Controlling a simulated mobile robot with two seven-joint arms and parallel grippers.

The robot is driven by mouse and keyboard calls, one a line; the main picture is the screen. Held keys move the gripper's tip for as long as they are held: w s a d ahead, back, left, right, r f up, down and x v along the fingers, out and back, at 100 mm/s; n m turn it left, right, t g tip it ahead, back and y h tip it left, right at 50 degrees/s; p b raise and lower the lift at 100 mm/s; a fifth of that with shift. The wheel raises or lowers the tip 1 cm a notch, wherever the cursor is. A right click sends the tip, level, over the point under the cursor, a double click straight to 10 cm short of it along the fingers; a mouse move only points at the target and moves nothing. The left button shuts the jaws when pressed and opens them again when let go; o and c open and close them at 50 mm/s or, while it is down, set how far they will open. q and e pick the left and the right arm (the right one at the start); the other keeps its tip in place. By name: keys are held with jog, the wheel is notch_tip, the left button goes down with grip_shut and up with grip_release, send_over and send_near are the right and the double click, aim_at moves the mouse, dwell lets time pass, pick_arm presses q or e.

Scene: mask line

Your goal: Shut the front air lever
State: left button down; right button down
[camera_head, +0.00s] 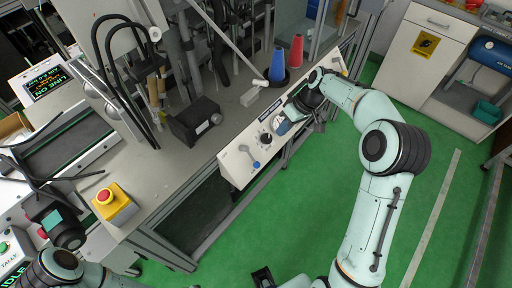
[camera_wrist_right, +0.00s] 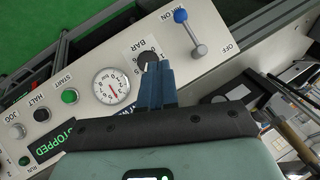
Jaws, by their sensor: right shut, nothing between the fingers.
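The air lever (camera_wrist_right: 190,30) is on a pale control panel (camera_head: 240,158), with a blue knob and a grey pivot. In the right wrist view its knob points to the ON label, away from OFF. It shows small in the head view (camera_head: 256,163). My right gripper (camera_wrist_right: 157,68) is shut and empty, its blue fingers in front of the panel beside the black BAR knob (camera_wrist_right: 148,58), apart from the lever. In the head view the right gripper (camera_head: 284,126) is at the panel, right of the lever. My left arm is at the lower left; its fingers are unclear.
A round gauge (camera_wrist_right: 111,85) and START, HALT and JOG buttons sit along the panel. A black box (camera_head: 195,121) and blue and red cones (camera_head: 296,50) stand on the bench behind. A yellow emergency-stop box (camera_head: 115,204) is left. Green floor in front is clear.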

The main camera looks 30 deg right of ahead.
jog(key=shift+s, duration=0.2)
jog(key=x, duration=0.3)
jog(key=a+x, duration=0.1)
jog(key=x, duration=0.3)
jog(key=s+a+r+x, duration=0.1)
jog(key=x, duration=0.3)
jog(key=shift+w+a+f, duration=0.1)
jog(key=shift+a+f, duration=0.15)
jog(key=shift+a, duration=0.1)
jog(key=shift+a+f, duration=0.1)
jog(key=shift+a, duration=0.3)
